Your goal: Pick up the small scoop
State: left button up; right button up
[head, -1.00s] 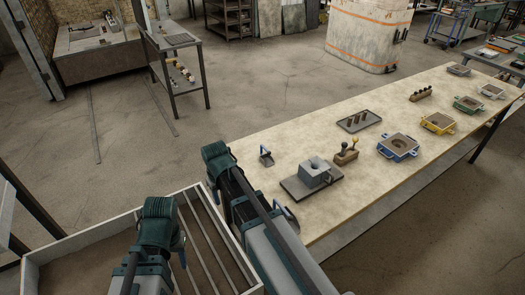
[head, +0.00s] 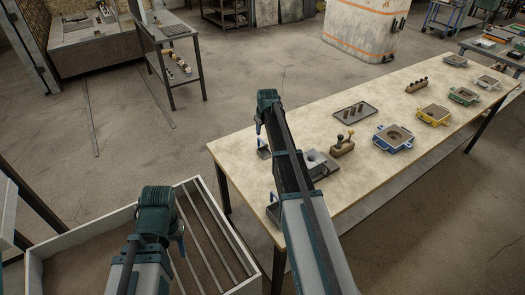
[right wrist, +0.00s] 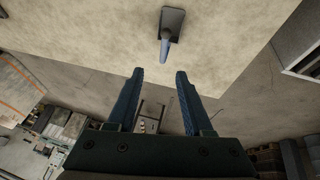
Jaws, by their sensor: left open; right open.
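In the right wrist view the scoop (right wrist: 172,20) shows a dark flat pan with a blue-grey handle pointing toward my fingers. My right gripper (right wrist: 160,74) is open and empty, with its fingertips apart from the handle, which lies ahead and slightly right of the gap. My left gripper (head: 180,235) is open over the slatted white-rimmed box.
A grey block on a plate (head: 318,163) is partly behind my right arm. A wooden holder (head: 342,147), a dark tray (head: 356,112) and a blue mold box (head: 394,138) stand to the right. A greyish item (head: 273,211) sits at the near-left table edge.

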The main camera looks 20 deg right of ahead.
aim_at(262, 141)
jog(key=b+x, duration=0.4)
jog(key=x, duration=0.2)
jog(key=shift+f+b, duration=0.2)
jog(key=shift+b, duration=0.1)
jog(key=b+x, duration=0.5)
jog(key=shift+s+a+f, duration=0.15)
jog(key=shift+s+f, duration=0.1)
jog(key=shift+r, duration=0.1)
grip_shut()
dwell(0.9)
